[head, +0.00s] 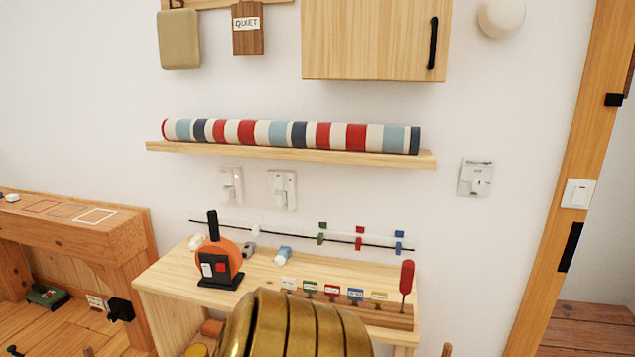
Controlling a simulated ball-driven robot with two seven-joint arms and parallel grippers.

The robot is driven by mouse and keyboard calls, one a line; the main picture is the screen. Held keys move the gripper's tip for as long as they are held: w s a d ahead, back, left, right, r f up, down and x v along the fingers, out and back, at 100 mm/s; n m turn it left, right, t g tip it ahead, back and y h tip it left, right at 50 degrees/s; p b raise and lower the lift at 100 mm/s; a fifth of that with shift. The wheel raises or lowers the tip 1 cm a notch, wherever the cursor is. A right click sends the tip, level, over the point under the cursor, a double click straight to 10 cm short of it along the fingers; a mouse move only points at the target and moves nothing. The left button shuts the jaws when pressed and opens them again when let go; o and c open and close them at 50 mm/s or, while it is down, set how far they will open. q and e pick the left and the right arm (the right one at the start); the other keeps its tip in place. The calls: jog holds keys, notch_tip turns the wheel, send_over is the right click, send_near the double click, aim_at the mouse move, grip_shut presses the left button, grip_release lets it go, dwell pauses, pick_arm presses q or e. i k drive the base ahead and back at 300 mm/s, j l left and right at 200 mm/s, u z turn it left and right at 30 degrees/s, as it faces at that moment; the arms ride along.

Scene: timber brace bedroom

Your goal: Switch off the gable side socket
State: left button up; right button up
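Two white wall sockets are side by side under the shelf, a left one (232,185) and a right one (281,189). The left one shows a small orange glow near its top; I see no such glow on the right one. Their switch positions are too small to read. No legible label tells which is the gable side socket. Another socket plate (96,302) is low at the left, beside a black plug or adapter (120,309). Neither of my grippers can be made out in the head view.
A small wooden table (170,283) below the sockets holds an orange-and-black device (219,256) and a rack of coloured tags (368,312). A shelf (290,154) bears a striped roll. A dial plate (476,178) and light switch (578,193) are at right.

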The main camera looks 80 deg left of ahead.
aim_at(225, 173)
jog(key=u, duration=3.25)
